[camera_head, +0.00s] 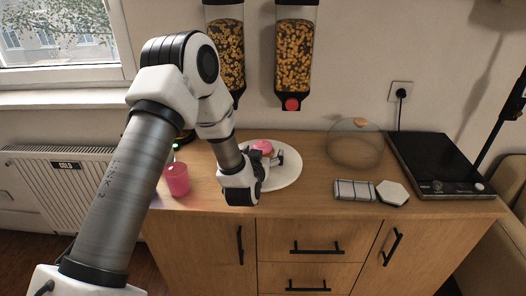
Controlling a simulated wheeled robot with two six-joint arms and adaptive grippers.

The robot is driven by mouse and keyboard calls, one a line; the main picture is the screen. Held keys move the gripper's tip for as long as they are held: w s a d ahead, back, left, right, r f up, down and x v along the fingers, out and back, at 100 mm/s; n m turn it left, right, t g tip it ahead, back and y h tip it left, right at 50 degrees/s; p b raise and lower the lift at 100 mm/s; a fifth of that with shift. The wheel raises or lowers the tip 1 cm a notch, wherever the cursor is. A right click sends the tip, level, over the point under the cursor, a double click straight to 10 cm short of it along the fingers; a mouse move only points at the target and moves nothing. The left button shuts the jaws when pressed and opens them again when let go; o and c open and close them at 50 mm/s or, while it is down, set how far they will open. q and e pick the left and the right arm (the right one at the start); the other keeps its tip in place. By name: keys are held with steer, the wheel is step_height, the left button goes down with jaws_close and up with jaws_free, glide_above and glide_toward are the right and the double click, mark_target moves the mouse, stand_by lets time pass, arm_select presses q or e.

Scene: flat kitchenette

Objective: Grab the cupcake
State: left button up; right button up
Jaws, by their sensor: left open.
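A cupcake with a pink top (262,147) is on a round white plate (288,175) on the wooden counter. My left arm comes in from the left and reaches over the plate's left side. My left gripper (266,165) is open, with its fingers close to the cupcake on its near side. The gripper and wrist hide the lower part of the cupcake, and I cannot tell whether the fingers touch it. My right gripper is not in view.
A pink cup (176,179) stands left of the plate. A glass dome (355,146), a striped block (354,190), a white hexagonal piece (392,193) and a black cooktop (436,163) are to the right. Two cereal dispensers (296,50) hang above.

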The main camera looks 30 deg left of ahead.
arm_select(q)
steer(key=shift+s+r, duration=0.15)
steer(key=shift+c, duration=1.5)
steer(key=c, duration=0.4)
